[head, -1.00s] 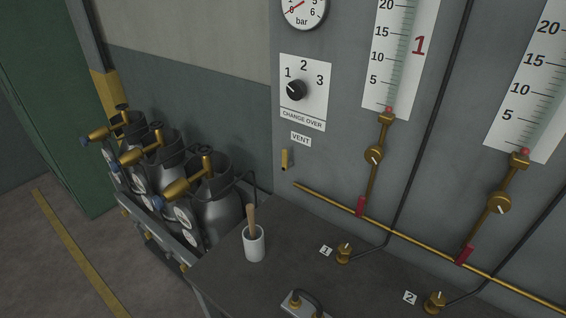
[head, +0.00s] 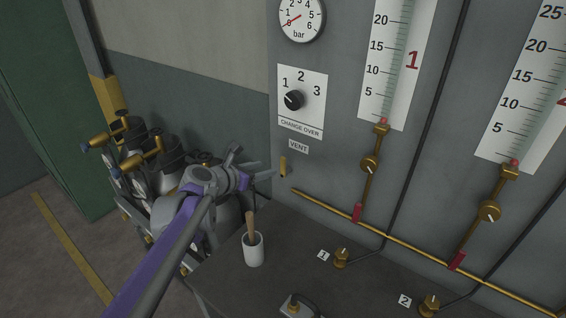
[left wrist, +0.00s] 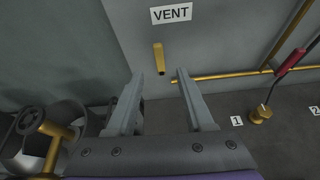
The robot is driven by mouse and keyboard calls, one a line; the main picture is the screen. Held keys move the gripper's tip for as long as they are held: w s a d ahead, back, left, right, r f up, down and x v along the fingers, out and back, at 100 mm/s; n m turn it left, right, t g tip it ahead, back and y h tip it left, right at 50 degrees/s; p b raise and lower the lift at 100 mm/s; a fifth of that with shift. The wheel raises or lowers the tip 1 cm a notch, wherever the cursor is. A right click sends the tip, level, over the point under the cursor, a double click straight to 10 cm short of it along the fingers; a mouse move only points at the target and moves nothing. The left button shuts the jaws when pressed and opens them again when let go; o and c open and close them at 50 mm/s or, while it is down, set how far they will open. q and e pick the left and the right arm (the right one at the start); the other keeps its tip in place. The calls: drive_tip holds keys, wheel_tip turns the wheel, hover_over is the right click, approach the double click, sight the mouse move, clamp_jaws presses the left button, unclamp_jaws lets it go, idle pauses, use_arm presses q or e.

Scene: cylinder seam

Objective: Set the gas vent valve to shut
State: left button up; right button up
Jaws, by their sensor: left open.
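The vent valve handle (head: 283,166) is a short brass lever on the grey panel, just below the VENT label (head: 298,146). It hangs upright, pointing down. The left wrist view shows the lever (left wrist: 158,58) below the VENT label (left wrist: 171,13), between and beyond my fingertips. My left gripper (head: 256,168) is open and empty, just left of the lever in the head view and apart from it. Its two fingers (left wrist: 161,76) point toward the panel in the left wrist view. My right gripper is not in view.
A brass pipe (head: 330,208) runs along the panel right of the lever. A white cup with a wooden-handled tool (head: 253,250) stands on the bench below my gripper. Gas cylinders (head: 140,155) stand at left, partly hidden by my arm. The change-over knob (head: 294,100) is above.

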sight(282, 163)
use_arm(q)
drive_tip(key=p+x, duration=0.1)
drive_tip(key=x, duration=1)
drive_tip(key=shift+w+r, duration=0.15)
drive_tip(key=shift+r, duration=0.05)
clamp_jaws()
idle(1.0)
